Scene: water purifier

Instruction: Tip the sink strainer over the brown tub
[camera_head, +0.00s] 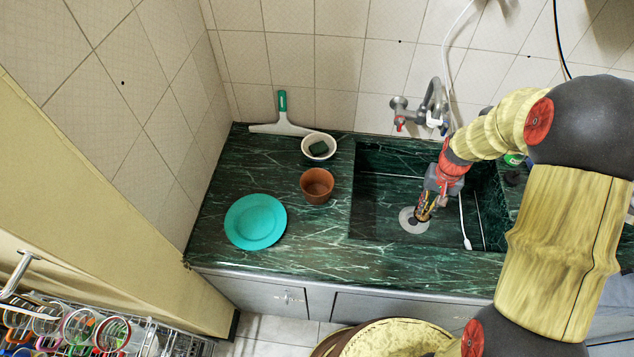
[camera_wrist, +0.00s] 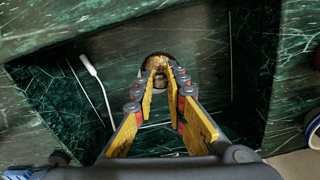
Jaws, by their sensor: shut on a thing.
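My gripper (camera_head: 424,212) points down into the sink, with its fingertips low near the sink floor. In the wrist view the fingers (camera_wrist: 160,88) close on the small round sink strainer (camera_wrist: 158,63), which looks dark and brownish and is partly hidden by the tips. In the head view a pale grey disc (camera_head: 407,222) shows around the fingertips; I cannot tell whether it is the drain rim or part of the strainer. The brown tub (camera_head: 317,185) stands upright on the counter left of the sink, and its edge shows at the wrist view's right border (camera_wrist: 317,58).
A white bowl (camera_head: 318,147) with a dark green thing inside stands behind the tub. A turquoise plate (camera_head: 255,221) lies at left. A squeegee (camera_head: 282,124) leans by the wall. The tap (camera_head: 432,105) and a white hose nozzle (camera_head: 467,243) are near my arm.

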